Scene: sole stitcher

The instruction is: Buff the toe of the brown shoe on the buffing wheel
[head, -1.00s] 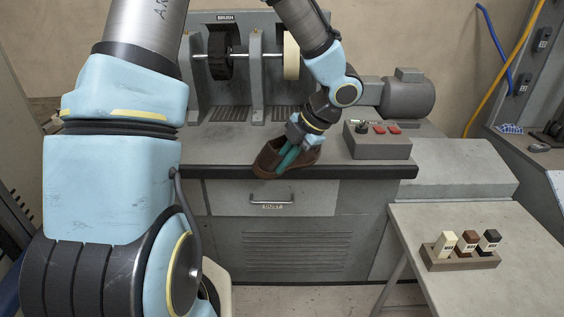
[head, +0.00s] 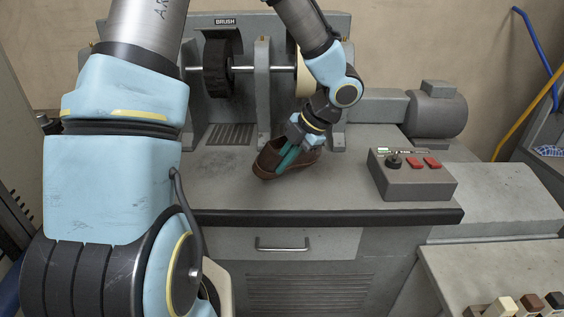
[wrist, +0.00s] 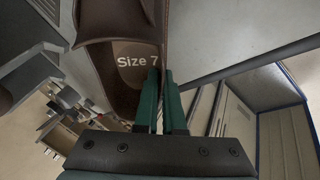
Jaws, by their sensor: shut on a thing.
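The brown shoe (head: 270,161) is in my gripper (head: 287,157), above or at the front of the machine's grey top; I cannot tell whether it touches. In the wrist view the shoe (wrist: 88,60) shows its "Size 7" insole, and the green fingers of my gripper (wrist: 161,105) are shut on its side wall. The buffing wheel (head: 301,78), pale and round, is behind my arm and partly hidden by it. A dark brush wheel (head: 217,68) sits left of it on the same shaft, under a "BRUSH" label.
A control box (head: 412,176) with a black knob and red switches stands right on the machine top. A grey motor (head: 436,110) is behind it. A side table (head: 490,262) at lower right carries a block holder with small blocks (head: 530,303). A drawer handle (head: 283,244) is on the machine front.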

